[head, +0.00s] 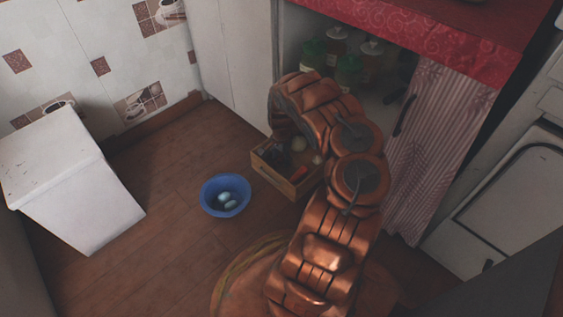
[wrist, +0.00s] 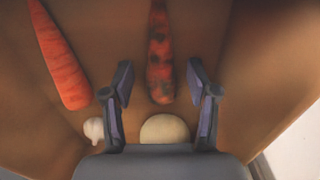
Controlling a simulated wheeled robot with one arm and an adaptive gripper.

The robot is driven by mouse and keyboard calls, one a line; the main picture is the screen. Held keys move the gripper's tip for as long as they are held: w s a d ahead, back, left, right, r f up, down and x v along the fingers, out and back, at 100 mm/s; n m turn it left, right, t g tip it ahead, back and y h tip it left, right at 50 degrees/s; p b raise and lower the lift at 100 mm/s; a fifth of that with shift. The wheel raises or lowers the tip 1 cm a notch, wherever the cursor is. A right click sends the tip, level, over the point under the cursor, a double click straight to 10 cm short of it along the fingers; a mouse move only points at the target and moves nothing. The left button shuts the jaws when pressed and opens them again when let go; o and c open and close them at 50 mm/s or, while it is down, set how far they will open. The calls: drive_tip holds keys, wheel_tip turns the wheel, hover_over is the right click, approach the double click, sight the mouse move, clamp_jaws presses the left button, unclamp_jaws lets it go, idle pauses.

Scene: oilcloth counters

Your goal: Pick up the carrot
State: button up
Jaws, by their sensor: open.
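Two carrots lie in a wooden crate (head: 269,177) on the floor. In the wrist view a bright orange carrot (wrist: 62,62) lies at the upper left, outside my left finger. A darker carrot with blackish spots (wrist: 160,62) lies near the middle, ahead of and between my fingers. My gripper (wrist: 160,85) is open and empty over the crate, with its fingertips on either side of the spotted carrot's lower end. I cannot tell whether they touch it. In the head view my gripper is dark and partly hidden over the crate.
A garlic bulb (wrist: 94,130) and a pale round vegetable (wrist: 165,130) lie close to my gripper. A blue bowl (head: 211,207) with eggs stands left of the crate. A white bin (head: 75,185) is farther left. Jars (head: 312,55) stand on a shelf behind my arm, beside a striped curtain (head: 435,140).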

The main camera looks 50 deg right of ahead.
sight(281, 158)
drive_tip(key=shift+c, duration=0.2)
clamp_jaws()
drive_tip(key=shift+r, duration=0.2)
wheel_tip(281, 158, up, 18)
drive_tip(key=p, duration=0.7)
